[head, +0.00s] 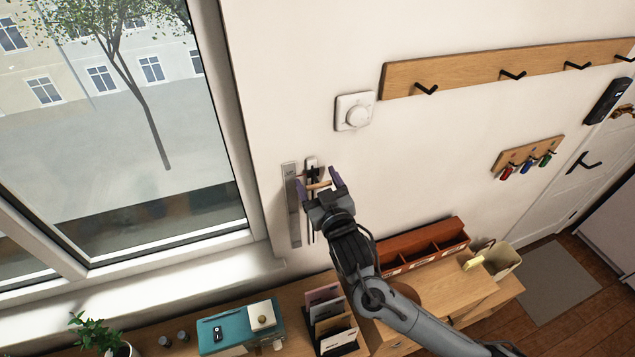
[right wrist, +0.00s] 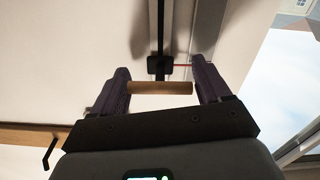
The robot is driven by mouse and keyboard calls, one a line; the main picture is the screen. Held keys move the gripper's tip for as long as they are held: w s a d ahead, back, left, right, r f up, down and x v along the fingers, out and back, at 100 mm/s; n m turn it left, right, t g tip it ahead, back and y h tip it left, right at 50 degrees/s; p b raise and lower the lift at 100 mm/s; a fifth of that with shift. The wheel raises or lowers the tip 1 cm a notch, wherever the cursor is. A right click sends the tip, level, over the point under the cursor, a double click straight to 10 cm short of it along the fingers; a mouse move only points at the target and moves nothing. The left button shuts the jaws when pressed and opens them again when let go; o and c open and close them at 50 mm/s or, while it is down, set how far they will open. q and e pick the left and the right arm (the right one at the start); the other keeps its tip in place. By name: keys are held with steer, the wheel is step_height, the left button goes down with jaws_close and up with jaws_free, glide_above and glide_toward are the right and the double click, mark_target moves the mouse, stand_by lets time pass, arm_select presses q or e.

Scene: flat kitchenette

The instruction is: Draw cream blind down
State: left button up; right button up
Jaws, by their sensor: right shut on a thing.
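My right gripper (head: 318,186) is at the wall just right of the window, shut on a short wooden handle. In the right wrist view the handle (right wrist: 160,87) lies crosswise between the two dark fingers, one at each end. The handle is joined to a black slider block (right wrist: 160,66) on a narrow black upright rail. A grey metal strip (head: 293,225) with a marked top runs upright beside it. The window (head: 150,130) shows bare glass, with a street and a tree outside; I see no cream blind in either view. My left gripper is not in view.
A round white dial (head: 355,112) and a wooden hook rail (head: 500,72) are on the wall to the right. Below stand a letter rack (head: 331,318), a teal box (head: 240,332), a plant (head: 102,337) and a red-brown organiser (head: 422,247).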

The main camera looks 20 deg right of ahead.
steer(key=shift+a, duration=0.1)
steer(key=shift+c, duration=0.9)
steer(key=shift+f, duration=0.3)
step_height(320, 180, down, 26)
steer(key=b, duration=1.3)
steer(key=shift+a+r, duration=0.1)
steer(key=shift+r, duration=0.05)
steer(key=o, duration=1.3)
steer(key=shift+r, duration=0.1)
steer(key=shift+s, duration=0.1)
